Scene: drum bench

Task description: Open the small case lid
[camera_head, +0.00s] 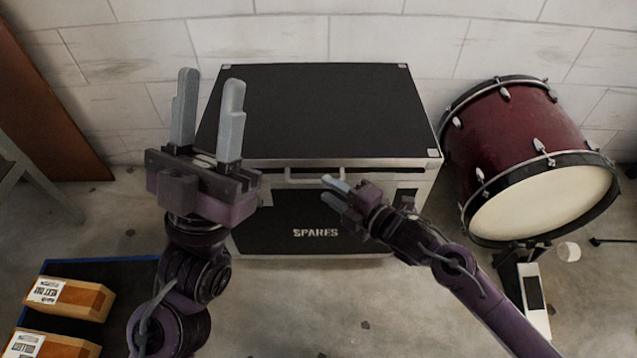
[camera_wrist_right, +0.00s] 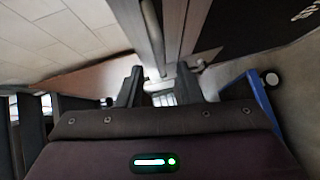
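The case (camera_head: 316,218) is black with silver edges and the word SPARES on its front. It stands on the floor against the wall. Its black lid (camera_head: 318,105) lies flat and looks closed. A silver handle (camera_head: 315,177) is on the front below the lid edge. My right gripper (camera_head: 332,190) is in front of the case, just below and right of the handle; contact cannot be told. In the right wrist view its fingers (camera_wrist_right: 160,88) are apart with nothing clearly between them. My left gripper (camera_head: 208,112) is open and empty, fingers up, at the case's left side.
A dark red drum (camera_head: 525,155) lies on its side right of the case, with a pedal (camera_head: 532,290) in front. Cardboard boxes (camera_head: 70,297) sit on a blue-edged dark mat (camera_head: 120,268) at the lower left. The floor in front of the case is clear.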

